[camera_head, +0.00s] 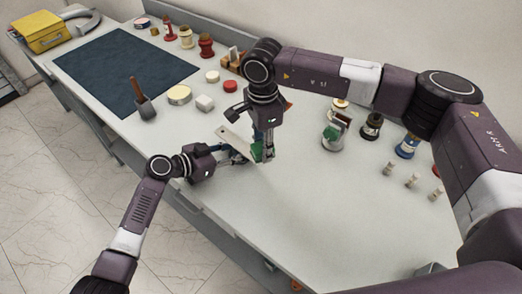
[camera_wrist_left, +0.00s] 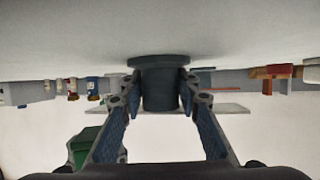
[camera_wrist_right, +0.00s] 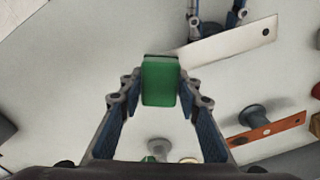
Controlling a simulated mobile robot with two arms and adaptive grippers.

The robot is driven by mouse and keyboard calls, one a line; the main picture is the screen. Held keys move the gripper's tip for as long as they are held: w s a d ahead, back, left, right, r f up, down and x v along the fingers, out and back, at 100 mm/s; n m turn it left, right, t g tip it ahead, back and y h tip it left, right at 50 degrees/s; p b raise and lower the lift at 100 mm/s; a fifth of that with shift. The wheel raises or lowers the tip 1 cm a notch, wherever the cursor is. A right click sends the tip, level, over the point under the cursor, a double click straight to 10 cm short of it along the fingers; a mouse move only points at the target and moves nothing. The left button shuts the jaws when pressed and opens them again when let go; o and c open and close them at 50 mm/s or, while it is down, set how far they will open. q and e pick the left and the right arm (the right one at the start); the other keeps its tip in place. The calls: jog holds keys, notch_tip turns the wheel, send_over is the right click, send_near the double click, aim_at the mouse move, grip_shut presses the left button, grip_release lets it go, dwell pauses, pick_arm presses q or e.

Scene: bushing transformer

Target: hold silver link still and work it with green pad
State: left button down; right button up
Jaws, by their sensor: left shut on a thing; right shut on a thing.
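The silver link (camera_head: 234,138) is a pale flat plate with a small hole near one end in the right wrist view (camera_wrist_right: 230,42). My left gripper (camera_head: 238,157) is shut on a dark flanged stem (camera_wrist_left: 160,88) that shows with the link plate; the flange appears at the tabletop. My right gripper (camera_head: 265,157) points down and is shut on the green pad (camera_head: 257,152), a small block that also shows in the right wrist view (camera_wrist_right: 160,80). The pad is beside the link's near end; I cannot tell whether they touch.
An orange-red link (camera_wrist_right: 268,132) with a dark stem lies nearby. A dark mat (camera_head: 125,70) covers the table's far left. Small pegs (camera_head: 412,180) stand at right. The front middle of the table is clear.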

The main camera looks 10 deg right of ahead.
pick_arm(q)
jog(key=shift+s+f, duration=0.2)
jog(key=shift+f, duration=0.2)
pick_arm(e)
jog(key=shift+r, duration=2.5)
pick_arm(q)
jog(key=c, duration=1.4)
grip_release()
pick_arm(e)
jog(key=shift+w, duration=0.1)
pick_arm(q)
jog(key=shift+a, duration=0.1)
jog(key=v, duration=1.1)
jog(key=shift+w+r, duration=0.2)
jog(key=shift+r, duration=0.05)
jog(key=shift+s+a+r, duration=0.25)
